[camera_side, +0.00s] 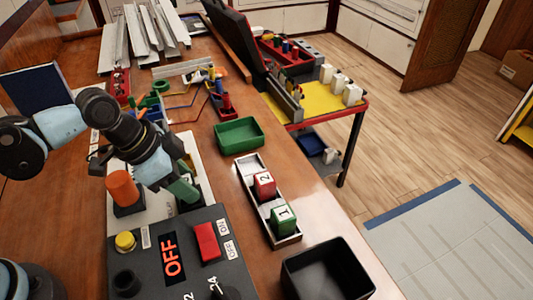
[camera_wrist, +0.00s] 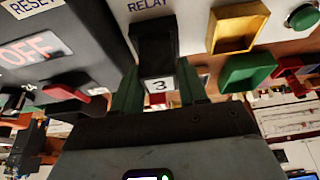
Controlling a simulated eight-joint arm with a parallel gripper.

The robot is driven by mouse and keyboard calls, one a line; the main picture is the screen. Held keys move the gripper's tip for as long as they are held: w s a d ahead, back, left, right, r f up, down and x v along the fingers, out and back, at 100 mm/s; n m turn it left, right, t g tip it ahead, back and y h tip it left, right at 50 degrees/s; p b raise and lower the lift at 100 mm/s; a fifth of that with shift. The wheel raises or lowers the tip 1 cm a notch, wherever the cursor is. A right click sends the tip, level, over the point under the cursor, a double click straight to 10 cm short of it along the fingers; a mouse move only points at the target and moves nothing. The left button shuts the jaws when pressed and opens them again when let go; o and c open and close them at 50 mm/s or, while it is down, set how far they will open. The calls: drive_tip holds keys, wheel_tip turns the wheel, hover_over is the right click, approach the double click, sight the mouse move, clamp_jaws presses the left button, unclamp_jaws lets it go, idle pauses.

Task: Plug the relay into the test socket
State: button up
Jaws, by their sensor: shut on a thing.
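My gripper (camera_side: 183,190) reaches down over the white board beside the control panel. In the wrist view its green fingers (camera_wrist: 160,92) are shut on a relay (camera_wrist: 159,85) with a white face marked 3. The black test socket (camera_wrist: 154,45) lies directly beyond the relay, by a label reading RELAY. The relay appears lined up with the socket and close to or touching it; I cannot tell how deep it sits. In the side view the fingers hide the relay. Relays marked 2 (camera_side: 264,185) and 1 (camera_side: 284,219) stand in a grey tray (camera_side: 246,178).
The control panel (camera_side: 140,271) has an OFF display (camera_side: 172,255) and a red switch (camera_side: 206,240). A green bin (camera_side: 239,135) and a black bin (camera_side: 327,275) stand to the right.

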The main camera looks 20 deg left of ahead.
drive_tip(key=o, duration=1.1)
drive_tip(key=shift+f, duration=0.1)
drive_tip(key=v, duration=1.2)
drive_tip(key=w+a+f+n+t+y, duration=0.2)
drive_tip(key=a+f+n+t+y, duration=0.1)
drive_tip(key=a+n, duration=0.6)
drive_tip(key=a, duration=0.3)
drive_tip(key=shift+a+f+t, duration=0.15)
drive_tip(key=shift+f+t, duration=0.15)
drive_tip(key=shift+t, duration=0.1)
drive_tip(key=shift+w, duration=0.1)
